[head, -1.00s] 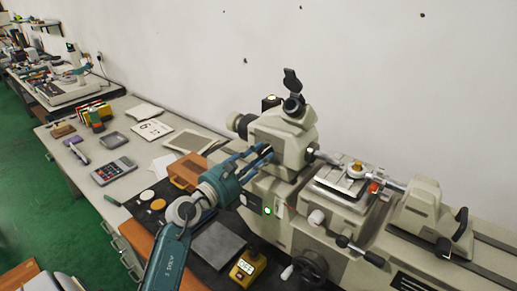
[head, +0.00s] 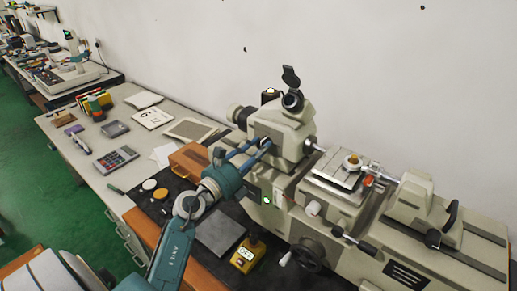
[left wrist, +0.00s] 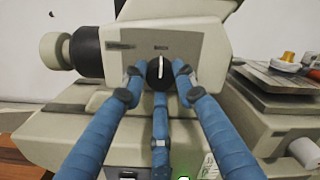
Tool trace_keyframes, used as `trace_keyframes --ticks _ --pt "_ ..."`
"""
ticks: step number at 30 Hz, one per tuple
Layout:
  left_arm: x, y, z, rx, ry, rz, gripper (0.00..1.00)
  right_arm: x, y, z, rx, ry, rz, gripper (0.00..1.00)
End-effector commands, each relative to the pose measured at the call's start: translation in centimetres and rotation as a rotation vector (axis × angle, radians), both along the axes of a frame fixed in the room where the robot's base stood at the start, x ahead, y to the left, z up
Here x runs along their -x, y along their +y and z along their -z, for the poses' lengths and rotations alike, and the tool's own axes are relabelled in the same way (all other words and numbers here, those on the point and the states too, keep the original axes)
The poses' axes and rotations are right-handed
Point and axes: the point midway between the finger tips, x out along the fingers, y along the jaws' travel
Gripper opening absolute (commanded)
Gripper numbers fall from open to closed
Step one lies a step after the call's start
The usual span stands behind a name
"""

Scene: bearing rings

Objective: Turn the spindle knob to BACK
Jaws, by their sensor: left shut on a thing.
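The spindle knob (left wrist: 158,72) is a small black disc with a white pointer bar on the front of the beige machine head. In the left wrist view its bar stands close to upright, under a small mark whose lettering is too small to read. The beige machine head (head: 286,128) also shows in the head view, where my fingers hide the knob. My left gripper (head: 262,145) reaches it from the left with its blue fingers. In the left wrist view the gripper (left wrist: 159,84) is shut on the knob, with fingers on both sides and one below. My right gripper is not in view.
A yellow box marked OFF (head: 247,256) and a dark flat plate (head: 219,231) lie in front of the machine. The machine's slide and tailstock (head: 410,199) extend to the right.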

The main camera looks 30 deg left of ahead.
Motion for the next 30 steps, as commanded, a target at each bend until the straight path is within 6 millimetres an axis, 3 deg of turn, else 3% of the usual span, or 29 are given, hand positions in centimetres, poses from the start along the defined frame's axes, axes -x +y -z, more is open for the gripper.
trace_keyframes --ticks 1,10,11,13,23,26,30 --pt "-0.1 0.3 -0.8 0.003 -0.016 -0.008 0.02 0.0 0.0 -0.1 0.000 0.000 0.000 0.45" --pt "-0.1 0.3 -0.9 0.003 -0.017 -0.008 0.02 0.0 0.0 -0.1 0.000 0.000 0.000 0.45" --pt "-0.1 0.3 -0.9 0.003 -0.017 -0.008 0.32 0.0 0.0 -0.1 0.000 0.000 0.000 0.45" --pt "-0.1 0.3 -0.9 0.002 -0.017 -0.007 0.46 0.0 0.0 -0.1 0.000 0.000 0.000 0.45" --pt "0.2 0.2 -0.3 0.002 -0.007 -0.004 0.47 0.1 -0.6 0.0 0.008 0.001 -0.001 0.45" --pt "1.0 0.2 -0.1 0.002 -0.005 -0.003 0.47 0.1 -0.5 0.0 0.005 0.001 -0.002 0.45" --pt "3.6 0.4 0.1 0.000 -0.002 -0.004 0.47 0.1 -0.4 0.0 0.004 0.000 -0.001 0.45"
